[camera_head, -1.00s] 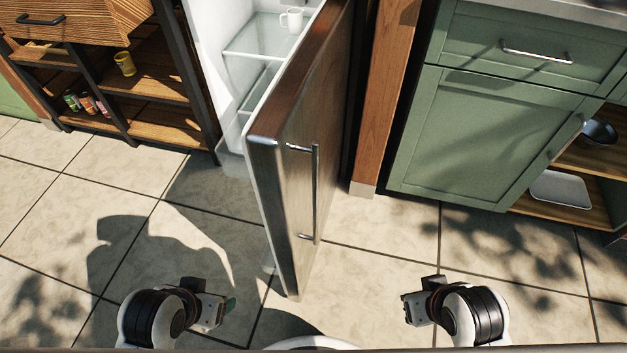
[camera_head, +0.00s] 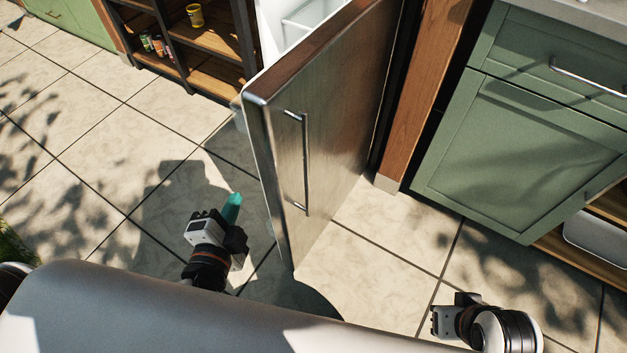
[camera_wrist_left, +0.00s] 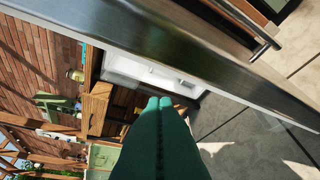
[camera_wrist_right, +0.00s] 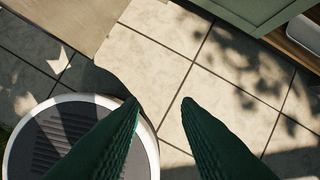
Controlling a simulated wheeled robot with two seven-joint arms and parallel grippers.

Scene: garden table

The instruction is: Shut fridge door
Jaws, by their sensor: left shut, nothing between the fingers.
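The fridge door (camera_head: 325,125) stands open in the head view, its metal front and bar handle (camera_head: 304,160) facing right. Part of the white interior (camera_head: 290,30) shows behind it. My left gripper (camera_head: 232,207) is shut and empty, left of the door's free edge, on its inner side, with a gap in the picture. In the left wrist view its green fingers (camera_wrist_left: 162,105) are together, with the door's edge (camera_wrist_left: 190,55) crossing above them. My right gripper (camera_head: 436,320) is low at the right, apart from the door. In the right wrist view its fingers (camera_wrist_right: 160,102) are spread with nothing between them.
A wooden post (camera_head: 425,95) and a green cabinet (camera_head: 515,145) stand right of the fridge. A dark-framed shelf (camera_head: 205,75) with a yellow mug (camera_head: 195,15) stands left of it. The tiled floor (camera_head: 100,155) at left is clear.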

